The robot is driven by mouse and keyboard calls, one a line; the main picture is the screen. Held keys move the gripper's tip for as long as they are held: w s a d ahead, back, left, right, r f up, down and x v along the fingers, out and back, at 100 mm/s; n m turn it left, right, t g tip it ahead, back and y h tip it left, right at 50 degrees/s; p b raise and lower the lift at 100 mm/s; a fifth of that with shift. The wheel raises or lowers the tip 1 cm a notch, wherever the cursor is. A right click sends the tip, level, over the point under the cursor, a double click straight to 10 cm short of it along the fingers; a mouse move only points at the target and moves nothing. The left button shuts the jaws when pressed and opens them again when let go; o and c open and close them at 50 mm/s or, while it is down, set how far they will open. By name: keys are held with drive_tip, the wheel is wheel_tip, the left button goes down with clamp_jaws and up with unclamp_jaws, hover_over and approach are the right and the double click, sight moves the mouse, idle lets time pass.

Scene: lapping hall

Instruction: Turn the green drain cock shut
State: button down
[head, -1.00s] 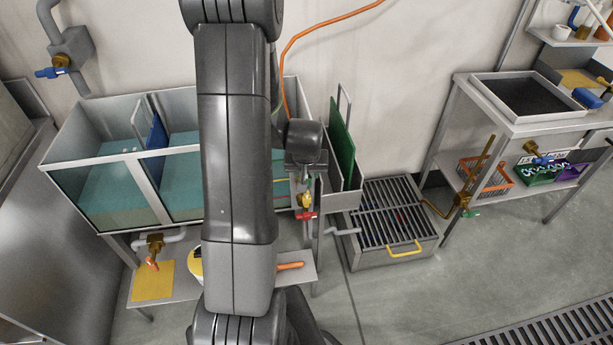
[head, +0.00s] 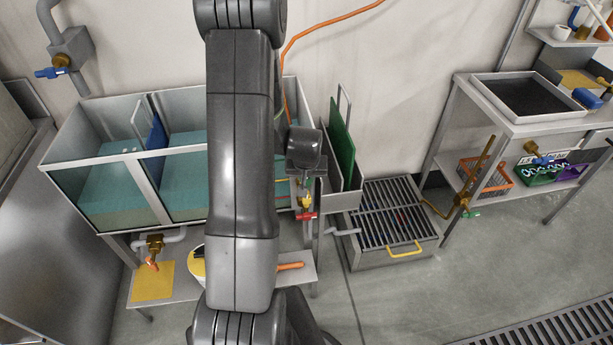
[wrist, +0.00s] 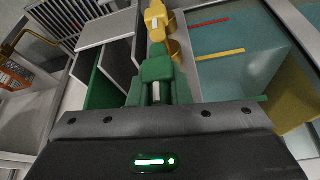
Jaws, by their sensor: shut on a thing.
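The green drain cock (wrist: 157,68) shows in the middle of the wrist view, with a pale stripe on its handle. My gripper (wrist: 156,90) is shut on this green handle. The fingertips are hard to make out against it. In the head view my gripper (head: 305,178) is at the right end of the tank and hides the green cock. A yellow cock (wrist: 155,20) with a brass body (wrist: 173,48) lies just beyond; in the head view the yellow cock (head: 305,202) shows below my gripper, above a red handle (head: 306,216).
The glass tank (head: 150,185) holds teal liquid; coloured marks show on its wall in the wrist view. A green panel (head: 342,143) stands close right of my gripper. A grated box (head: 400,255) is on the floor. Another green-handled valve (head: 470,212) is by the right bench.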

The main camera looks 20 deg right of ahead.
drive_tip(key=shift+d+f+y+b, duration=0.15)
drive_tip(key=shift+y+b, duration=0.25)
drive_tip(key=shift+b, duration=1.1)
drive_tip(key=y+b, duration=0.1)
drive_tip(key=b, duration=0.2)
drive_tip(key=shift+t, duration=0.3)
drive_tip(key=shift+f+m+y+b, duration=0.15)
drive_tip(key=shift+m+y+b, duration=0.15)
drive_tip(key=shift+y+b, duration=0.6)
drive_tip(key=m+t+y+b, duration=0.1)
drive_tip(key=y+b, duration=0.1)
drive_tip(key=y, duration=0.2)
drive_tip(key=m+t+y+b, duration=0.1)
drive_tip(key=t+y+b, duration=0.1)
drive_tip(key=y, duration=0.2)
drive_tip(key=m+t+y+b, duration=0.1)
drive_tip(key=t+y+b, duration=0.1)
drive_tip(key=y, duration=0.2)
drive_tip(key=shift+d+m, duration=0.1)
drive_tip(key=shift+m, duration=0.2)
drive_tip(key=shift+t, duration=0.3)
drive_tip(key=c, duration=1.3)
unclamp_jaws()
drive_tip(key=shift+c, duration=0.2)
